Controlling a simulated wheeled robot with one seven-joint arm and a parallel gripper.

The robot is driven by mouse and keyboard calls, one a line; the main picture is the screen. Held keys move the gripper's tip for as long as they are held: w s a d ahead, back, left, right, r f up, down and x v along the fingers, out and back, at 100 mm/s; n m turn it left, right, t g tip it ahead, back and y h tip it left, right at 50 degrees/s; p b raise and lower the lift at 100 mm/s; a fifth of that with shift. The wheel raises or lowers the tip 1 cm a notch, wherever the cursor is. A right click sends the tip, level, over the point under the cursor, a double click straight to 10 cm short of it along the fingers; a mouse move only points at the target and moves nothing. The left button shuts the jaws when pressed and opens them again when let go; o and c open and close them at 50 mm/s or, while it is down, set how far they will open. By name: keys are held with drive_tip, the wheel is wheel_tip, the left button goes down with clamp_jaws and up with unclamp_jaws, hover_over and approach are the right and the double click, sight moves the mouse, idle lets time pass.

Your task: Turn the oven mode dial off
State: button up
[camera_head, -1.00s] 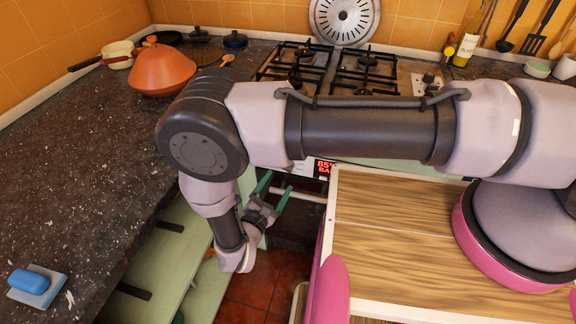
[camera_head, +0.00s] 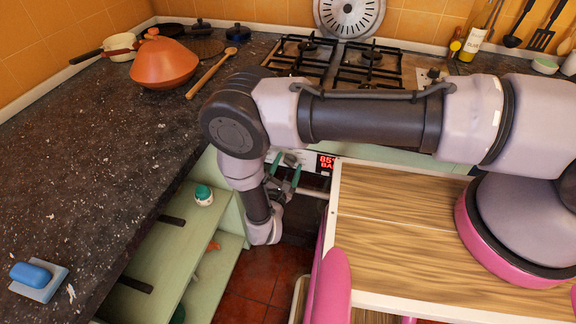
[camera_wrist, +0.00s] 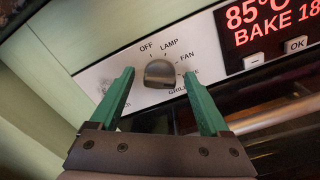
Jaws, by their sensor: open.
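The oven mode dial (camera_wrist: 160,74) is a dark metallic knob on the light control panel (camera_wrist: 95,80), centred in the wrist view. OFF and LAMP are printed above it, FAN to its upper right, and GRILL below right. Its exact pointer mark is hard to make out. My gripper (camera_wrist: 158,88) is open, with one green finger on each side of the dial; contact cannot be told. The lit oven display (camera_wrist: 272,25) reads 85°C BAKE. In the head view my gripper (camera_head: 285,163) is beside the oven front, and the dial cannot be made out.
The gas hob (camera_head: 345,65) is above the oven. A dark counter (camera_head: 110,140) runs along the left, with an orange tagine (camera_head: 163,65) and a wooden spoon (camera_head: 212,73).

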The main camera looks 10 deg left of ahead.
drive_tip(key=shift+w, duration=0.1)
clamp_jaws()
drive_tip(key=shift+n, duration=0.4)
drive_tip(key=n, duration=0.5)
drive_tip(key=shift+a, duration=0.15)
drive_tip(key=n, duration=0.6)
drive_tip(key=shift+a+n, duration=0.1)
drive_tip(key=shift+n, duration=0.3)
drive_tip(key=n, duration=1.1)
drive_tip(key=shift+f, duration=0.15)
drive_tip(key=shift+n, duration=0.4)
